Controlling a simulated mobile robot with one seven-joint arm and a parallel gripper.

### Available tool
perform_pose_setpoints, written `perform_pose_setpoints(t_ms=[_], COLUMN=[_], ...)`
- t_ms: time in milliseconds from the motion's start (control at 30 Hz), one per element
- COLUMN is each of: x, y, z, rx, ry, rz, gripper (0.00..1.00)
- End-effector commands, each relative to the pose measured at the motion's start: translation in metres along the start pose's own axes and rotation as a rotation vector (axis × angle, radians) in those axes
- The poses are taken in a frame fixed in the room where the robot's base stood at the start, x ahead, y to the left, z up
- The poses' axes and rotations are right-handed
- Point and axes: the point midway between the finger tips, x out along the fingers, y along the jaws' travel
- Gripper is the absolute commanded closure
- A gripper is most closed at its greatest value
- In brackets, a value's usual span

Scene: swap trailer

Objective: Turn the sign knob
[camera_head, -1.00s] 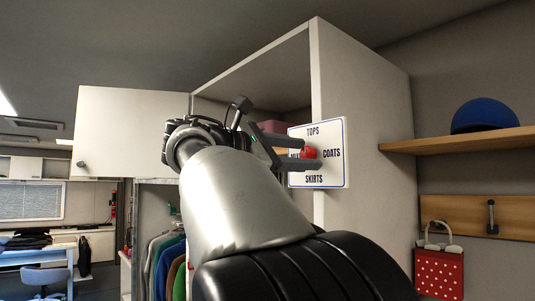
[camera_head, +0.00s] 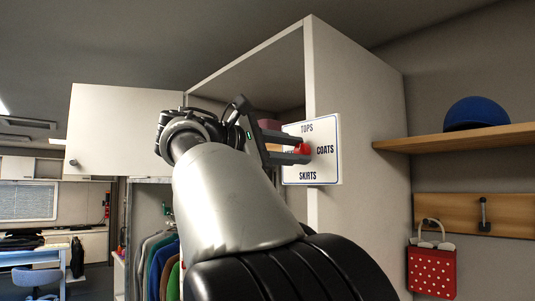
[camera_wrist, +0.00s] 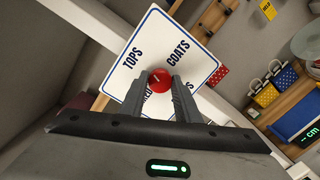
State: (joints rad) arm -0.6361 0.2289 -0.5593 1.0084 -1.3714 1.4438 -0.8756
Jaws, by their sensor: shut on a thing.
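The white sign (camera_head: 326,172) with a blue border stands at the edge of the wardrobe cabinet. It reads TOPS, COATS and SKIRTS; a fourth word is mostly hidden by my fingers. The red round knob (camera_wrist: 160,77) is at the sign's middle, with a small light mark on its face. It also shows, partly covered, in the head view (camera_head: 301,147). My gripper (camera_wrist: 158,84) is shut on the knob, one finger on each side. In the head view my gripper (camera_head: 306,151) reaches the sign from the left.
The cabinet (camera_head: 355,130) stands behind the sign, its door (camera_head: 120,130) open at left. Clothes (camera_head: 160,262) hang below. At right are a shelf (camera_head: 450,139) with a blue cap (camera_head: 476,113) and a red dotted bag (camera_head: 432,272) on a rack.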

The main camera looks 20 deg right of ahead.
Motion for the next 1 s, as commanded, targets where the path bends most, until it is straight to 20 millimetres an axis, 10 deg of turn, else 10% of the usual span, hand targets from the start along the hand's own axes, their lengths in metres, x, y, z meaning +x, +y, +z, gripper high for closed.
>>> perform_pose_setpoints(t_ms=[1000], x=[-0.0001], y=[-0.0025], z=[-0.0002], rx=[0.956], ry=[0.049], rz=[-0.049], gripper=[0.93])
